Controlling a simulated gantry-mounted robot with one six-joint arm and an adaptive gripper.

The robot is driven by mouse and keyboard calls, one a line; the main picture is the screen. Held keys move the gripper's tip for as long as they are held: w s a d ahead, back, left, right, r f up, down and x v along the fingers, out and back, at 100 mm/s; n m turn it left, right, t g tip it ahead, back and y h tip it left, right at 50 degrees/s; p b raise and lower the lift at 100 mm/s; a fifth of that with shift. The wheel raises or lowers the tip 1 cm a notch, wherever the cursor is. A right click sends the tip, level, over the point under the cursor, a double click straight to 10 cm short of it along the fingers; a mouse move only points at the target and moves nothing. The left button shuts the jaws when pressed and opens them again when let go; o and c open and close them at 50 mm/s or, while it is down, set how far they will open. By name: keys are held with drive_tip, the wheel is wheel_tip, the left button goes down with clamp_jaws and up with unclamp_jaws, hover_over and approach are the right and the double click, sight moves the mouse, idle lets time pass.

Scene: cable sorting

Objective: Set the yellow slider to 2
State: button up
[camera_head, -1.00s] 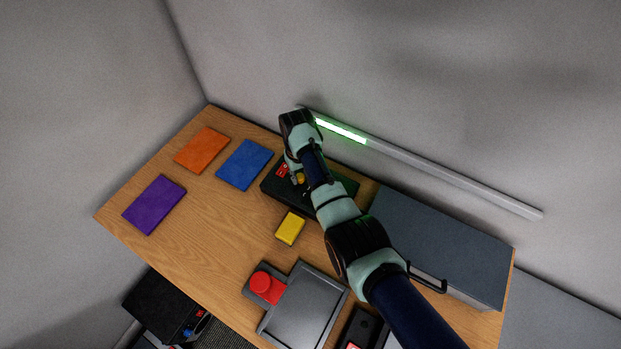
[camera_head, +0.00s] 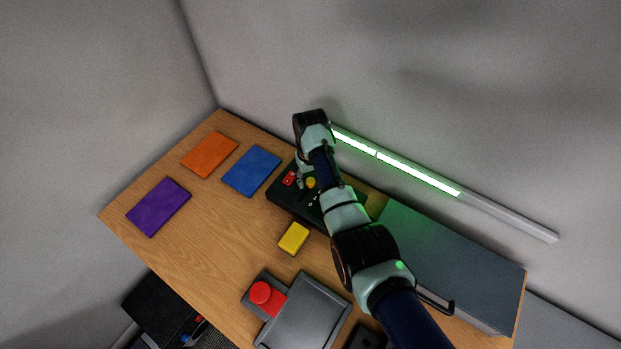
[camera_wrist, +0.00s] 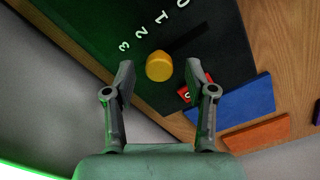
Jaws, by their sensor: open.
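The yellow slider knob (camera_wrist: 159,66) is on a black panel (camera_wrist: 75,30) with white digits 3, 2, 1 and 0 in a row beside its track. The knob is at the end of the dark track nearer the 3 and 2; I cannot tell its exact setting. My gripper (camera_wrist: 160,76) is open, with one finger on each side of the knob and gaps visible on both sides. In the head view the yellow knob (camera_head: 311,183) shows beside my arm, which hides much of the panel (camera_head: 283,200).
A red piece with a white mark (camera_wrist: 186,94) is on the panel, close to a fingertip. Blue (camera_head: 251,170), orange (camera_head: 209,154) and purple (camera_head: 159,207) pads lie left. A yellow block (camera_head: 294,238) and red button (camera_head: 262,292) are in front. A grey box (camera_head: 455,255) stands right.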

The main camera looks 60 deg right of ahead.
sight(310, 181)
wheel_tip(310, 181, up, 11)
drive_tip(key=shift+w, duration=0.1)
idle(0.7)
drive_tip(key=w+a+n+t+h, duration=0.1)
drive_tip(key=w+a+t, duration=0.15)
drive_tip(key=a, duration=0.35)
drive_tip(key=w+a+n+t, duration=0.1)
drive_tip(key=w+a, duration=0.3)
drive_tip(key=a, duration=0.2)
drive_tip(key=w+a+n+t+h, duration=0.1)
drive_tip(key=w+a+n+t, duration=0.15)
drive_tip(key=a, duration=0.45)
drive_tip(key=s+a+r+n+t+y, duration=0.1)
drive_tip(key=s+a+r+t, duration=0.15)
drive_tip(key=a, duration=0.45)
drive_tip(key=s+a+r+n+t, duration=0.15)
drive_tip(key=a+r, duration=0.25)
drive_tip(key=a, duration=0.4)
drive_tip(key=s+a+r+n+t+y, duration=0.1)
drive_tip(key=s+a+r+t, duration=0.2)
drive_tip(key=a, duration=0.4)
wheel_tip(310, 181, up, 26)
drive_tip(key=p, duration=2.4)
drive_tip(key=shift+s+a, duration=0.3)
drive_tip(key=shift+s, duration=0.15)
